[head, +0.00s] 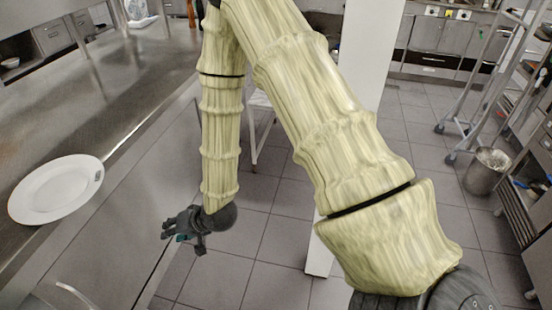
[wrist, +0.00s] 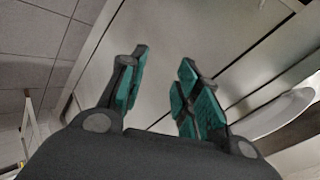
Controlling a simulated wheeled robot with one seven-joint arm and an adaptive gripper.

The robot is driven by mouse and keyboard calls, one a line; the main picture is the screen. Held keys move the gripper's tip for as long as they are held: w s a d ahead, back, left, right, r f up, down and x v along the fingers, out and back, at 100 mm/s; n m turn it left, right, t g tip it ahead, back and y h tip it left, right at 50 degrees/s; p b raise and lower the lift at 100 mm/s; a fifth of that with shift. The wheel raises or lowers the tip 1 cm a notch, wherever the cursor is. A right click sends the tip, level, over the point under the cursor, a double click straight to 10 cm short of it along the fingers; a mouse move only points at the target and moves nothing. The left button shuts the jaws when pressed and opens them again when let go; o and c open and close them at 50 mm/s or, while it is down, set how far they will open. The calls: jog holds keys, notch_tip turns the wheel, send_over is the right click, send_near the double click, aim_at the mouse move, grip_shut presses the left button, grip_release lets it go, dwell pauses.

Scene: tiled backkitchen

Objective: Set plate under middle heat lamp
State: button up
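A white plate (head: 56,188) lies flat on the steel counter (head: 110,100) at the left of the head view, near the counter's edge. In the wrist view a white rounded shape at the right, which looks like the plate (wrist: 275,114), shows in part. My gripper (head: 183,232) hangs lower than the counter top, to the right of the plate and apart from it. In the wrist view my gripper (wrist: 160,88) has its teal-padded fingers spread with nothing between them. No heat lamp can be made out in either view.
Steel cabinet fronts (head: 110,245) run below the counter beside my gripper. A white post (head: 365,60) stands behind my arm. A bin (head: 486,171) and a wheeled rack (head: 480,90) stand at the right. Tiled floor (head: 265,225) is clear near my gripper.

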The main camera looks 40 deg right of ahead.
jog(key=s+d+f+n+g+h, duration=0.1)
jog(key=s+d+f, duration=0.3)
jog(key=s+f, duration=0.4)
jog(key=s+d+f+n+g+h, duration=0.2)
jog(key=s+d+f+g, duration=0.2)
jog(key=s+f, duration=0.4)
jog(key=s, duration=0.6)
jog(key=shift+s+f+n+g+h, duration=0.25)
jog(key=shift+n+g+h, duration=0.05)
jog(key=shift+n, duration=0.1)
jog(key=s+d+f, duration=0.1)
jog(key=s, duration=0.2)
jog(key=s+d+n+g+h, duration=0.1)
jog(key=s, duration=0.2)
jog(key=s+d+f+g, duration=0.1)
jog(key=s, duration=0.2)
jog(key=shift+s+d+f+n, duration=0.1)
jog(key=shift+s+f+n, duration=0.2)
jog(key=shift+n, duration=0.1)
jog(key=c, duration=0.3)
jog(key=shift+s+h, duration=0.1)
jog(key=shift+h, duration=0.2)
grip_shut()
